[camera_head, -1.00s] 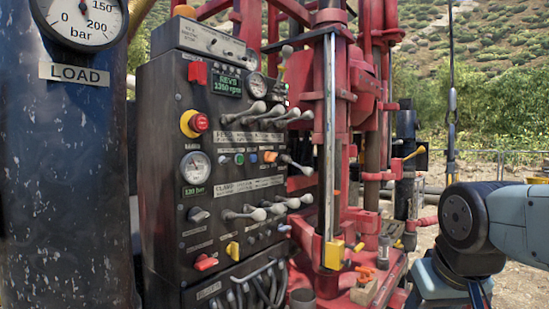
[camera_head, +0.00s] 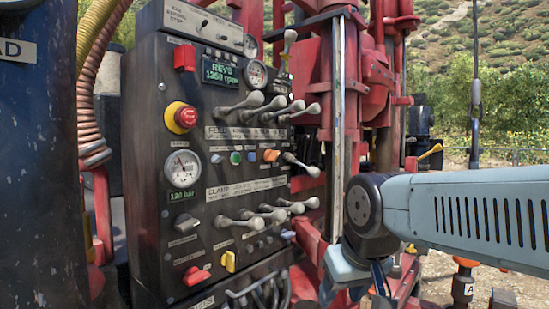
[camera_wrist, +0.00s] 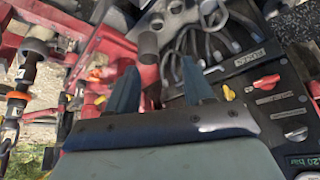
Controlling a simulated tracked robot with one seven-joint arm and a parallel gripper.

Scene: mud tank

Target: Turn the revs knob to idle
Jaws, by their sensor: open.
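The dark control panel (camera_head: 150,150) stands left of centre in the head view. Its green REVS display (camera_head: 220,73) reads about 1350 rpm. Low on the panel are a grey knob (camera_head: 186,221), a red knob (camera_head: 196,276) and a yellow knob (camera_head: 228,261). Their labels are too small to read, so I cannot tell which is the revs knob. The wrist view shows the red knob (camera_wrist: 266,82) and yellow knob (camera_wrist: 228,92) to the right of my gripper (camera_wrist: 159,64). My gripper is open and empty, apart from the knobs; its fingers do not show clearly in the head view.
Rows of grey levers (camera_head: 265,112) stick out from the panel. A red emergency button (camera_head: 185,117) and pressure gauge (camera_head: 182,168) sit at its left. The red drill mast (camera_head: 378,80) stands to the right. Cables (camera_wrist: 195,42) crowd the panel's foot near my fingers.

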